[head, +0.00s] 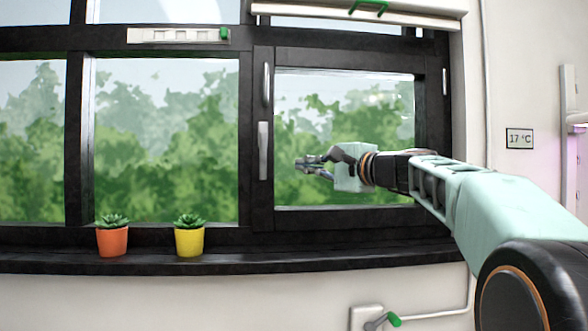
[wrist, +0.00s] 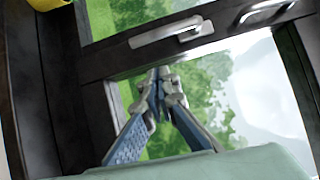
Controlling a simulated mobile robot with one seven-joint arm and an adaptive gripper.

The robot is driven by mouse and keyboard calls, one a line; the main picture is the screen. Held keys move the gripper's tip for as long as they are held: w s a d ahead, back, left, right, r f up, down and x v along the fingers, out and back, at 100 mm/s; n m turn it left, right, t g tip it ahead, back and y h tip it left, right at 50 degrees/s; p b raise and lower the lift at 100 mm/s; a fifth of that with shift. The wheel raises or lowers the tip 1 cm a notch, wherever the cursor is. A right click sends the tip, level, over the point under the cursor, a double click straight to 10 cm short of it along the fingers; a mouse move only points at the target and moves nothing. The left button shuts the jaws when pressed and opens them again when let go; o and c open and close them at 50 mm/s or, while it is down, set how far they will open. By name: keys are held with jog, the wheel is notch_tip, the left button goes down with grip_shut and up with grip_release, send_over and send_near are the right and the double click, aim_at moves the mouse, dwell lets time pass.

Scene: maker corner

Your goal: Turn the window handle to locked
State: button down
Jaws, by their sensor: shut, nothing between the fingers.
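The window handle (head: 263,150) is a pale lever on the dark upright frame left of the right-hand pane. It lies along the frame and appears to point down. It also shows near the top of the wrist view (wrist: 165,32). My gripper (head: 299,164) is shut and empty, in front of the right pane, to the right of the handle in the head view. In the wrist view its fingertips (wrist: 160,76) come together below the handle in the picture, over the glass. A gap shows between fingers and handle in both views.
A slim bar handle (head: 266,84) sits above the lever on the same frame. An orange pot (head: 112,240) and a yellow pot (head: 189,240) with succulents stand on the dark sill (head: 300,258).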

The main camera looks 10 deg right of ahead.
jog(key=shift+v, duration=2.3)
